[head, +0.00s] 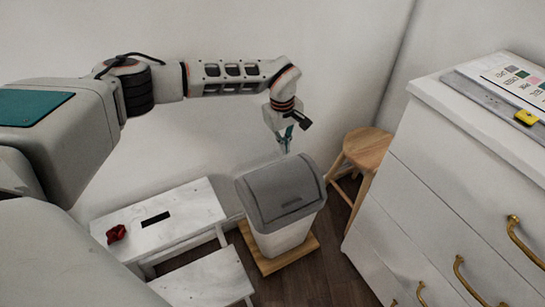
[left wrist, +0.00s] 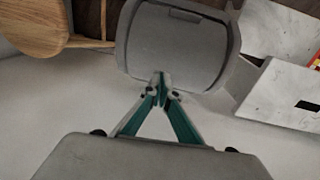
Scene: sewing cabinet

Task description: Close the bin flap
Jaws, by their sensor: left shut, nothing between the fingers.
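The bin has a grey lid (head: 262,181) and a white body (head: 285,238), and stands upright below my left gripper. Its grey flap (head: 290,199) shows on top with a darker handle slot; I cannot tell whether it is fully flush with the lid. My left gripper (head: 286,150) is shut and empty, pointing down at the lid's back edge. In the left wrist view the shut fingertips (left wrist: 160,76) overlap the near edge of the grey flap (left wrist: 180,40); contact is not clear. My right gripper is not in view.
The bin stands on a wooden board (head: 263,262). A white step stool (head: 185,212) with a red item (head: 116,234) is at left. A round wooden stool (head: 367,147) is behind right, and a white drawer cabinet (head: 440,190) at right. The wall is close behind.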

